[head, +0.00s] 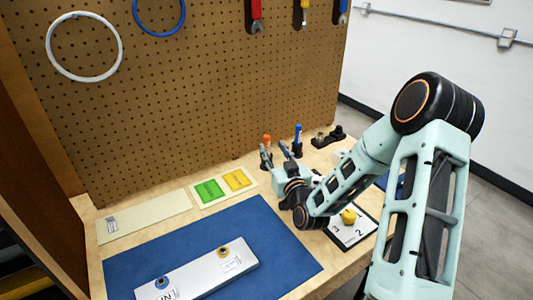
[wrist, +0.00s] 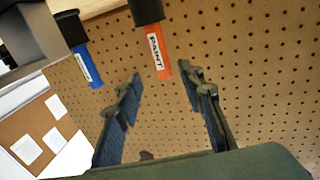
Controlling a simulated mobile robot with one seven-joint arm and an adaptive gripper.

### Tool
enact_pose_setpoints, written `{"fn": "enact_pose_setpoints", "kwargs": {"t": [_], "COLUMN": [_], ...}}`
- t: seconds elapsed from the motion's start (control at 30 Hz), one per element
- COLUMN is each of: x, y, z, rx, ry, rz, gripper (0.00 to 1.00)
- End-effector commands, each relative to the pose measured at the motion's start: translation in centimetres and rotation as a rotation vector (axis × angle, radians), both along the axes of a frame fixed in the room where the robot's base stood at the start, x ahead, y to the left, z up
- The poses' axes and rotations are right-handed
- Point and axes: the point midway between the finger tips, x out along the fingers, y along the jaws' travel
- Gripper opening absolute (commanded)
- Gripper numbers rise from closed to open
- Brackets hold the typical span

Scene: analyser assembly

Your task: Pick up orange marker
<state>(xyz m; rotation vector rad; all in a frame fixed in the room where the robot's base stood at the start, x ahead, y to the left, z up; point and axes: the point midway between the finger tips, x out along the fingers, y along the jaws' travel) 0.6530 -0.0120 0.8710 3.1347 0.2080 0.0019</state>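The orange marker (head: 267,140) stands upright in a small black holder at the back of the table. In the wrist view the orange marker (wrist: 159,55) has a white PAINT label, and its black end is at the top edge of the picture. My gripper (wrist: 163,78) is open and empty. Its two fingers lie to the left and right of the marker's line, with the marker's orange end just reaching between the fingertips, apart from both. In the head view my gripper (head: 274,155) is close to the marker and partly overlaps its holder.
A blue marker (head: 298,134) stands in its own holder to the right; it also shows in the wrist view (wrist: 88,66). A pegboard (head: 190,90) rises behind. A dark holder (head: 328,138) is farther right. Green and yellow cards (head: 210,190) lie left, beyond a blue mat (head: 275,240).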

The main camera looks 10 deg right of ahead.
Motion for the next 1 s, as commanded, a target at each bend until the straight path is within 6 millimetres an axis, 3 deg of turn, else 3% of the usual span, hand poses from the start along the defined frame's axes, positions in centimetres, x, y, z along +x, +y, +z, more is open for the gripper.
{"fn": "enact_pose_setpoints", "kwargs": {"t": [0.5,0.77,1.0], "x": [5.4,5.7,5.6], "y": [1.2,1.2,1.2], "z": [-0.1,-0.1,-0.1], "rx": [0.001,0.0,0.0], "ry": [0.001,0.002,0.002], "rz": [-0.001,-0.001,-0.001], "gripper": [0.36,0.36,0.12]}}
